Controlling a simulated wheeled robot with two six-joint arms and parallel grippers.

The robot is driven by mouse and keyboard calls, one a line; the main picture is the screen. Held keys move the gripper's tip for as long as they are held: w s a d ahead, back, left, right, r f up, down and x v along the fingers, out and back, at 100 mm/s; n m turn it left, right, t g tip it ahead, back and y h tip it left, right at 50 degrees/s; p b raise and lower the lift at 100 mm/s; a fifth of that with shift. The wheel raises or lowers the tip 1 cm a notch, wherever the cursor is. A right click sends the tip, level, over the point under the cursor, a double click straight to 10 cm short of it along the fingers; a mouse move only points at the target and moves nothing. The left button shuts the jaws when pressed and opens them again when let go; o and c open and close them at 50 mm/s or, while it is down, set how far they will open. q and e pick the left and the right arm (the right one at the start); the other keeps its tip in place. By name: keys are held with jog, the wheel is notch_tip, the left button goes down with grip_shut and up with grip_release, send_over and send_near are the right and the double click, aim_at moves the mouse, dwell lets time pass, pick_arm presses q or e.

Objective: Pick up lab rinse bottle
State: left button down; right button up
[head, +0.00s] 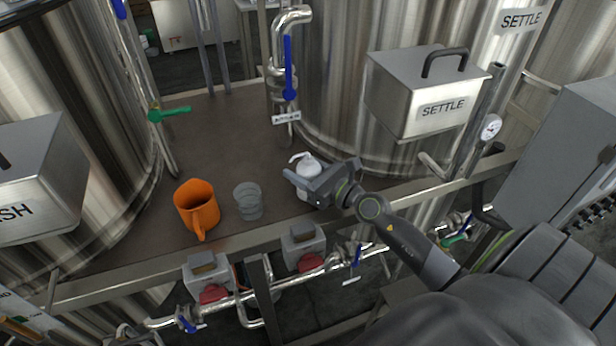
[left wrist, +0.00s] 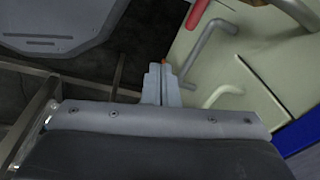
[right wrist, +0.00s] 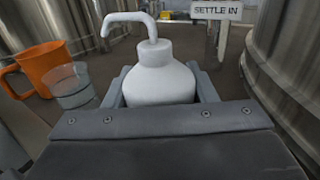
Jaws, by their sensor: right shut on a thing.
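The lab rinse bottle (head: 308,165) is white with a bent spout and stands on the brown platform between the tanks. My right gripper (head: 306,184) is shut around its body, hiding the lower part in the head view. In the right wrist view the bottle (right wrist: 160,82) is upright between the two fingers (right wrist: 163,88), spout pointing left. I cannot tell whether its base touches the platform. My left gripper (left wrist: 161,85) shows only in the left wrist view, its fingers together with nothing visible between them.
An orange jug (head: 197,207) and a clear beaker (head: 248,200) stand left of the bottle on the platform (head: 225,130). Large steel tanks flank it. A pipe with a blue-handled valve (head: 289,70) rises behind the bottle. A metal rail (head: 400,193) runs along the front edge.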

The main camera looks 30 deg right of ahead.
aim_at(301, 161)
jog(key=shift+r, duration=0.1)
jog(key=shift+w+a+r+p, duration=0.1)
jog(key=shift+a+r+p, duration=0.05)
jog(key=shift+r+p, duration=0.25)
notch_tip(301, 161, up, 11)
jog(key=p, duration=0.7)
jog(key=shift+f+p, duration=0.1)
jog(key=shift+p, duration=0.25)
jog(key=w+a+b, duration=0.2)
jog(key=a, duration=0.7)
jog(key=w+a+b, duration=0.2)
jog(key=a, duration=0.8)
jog(key=shift+w, duration=0.25)
jog(key=shift+f, duration=0.15)
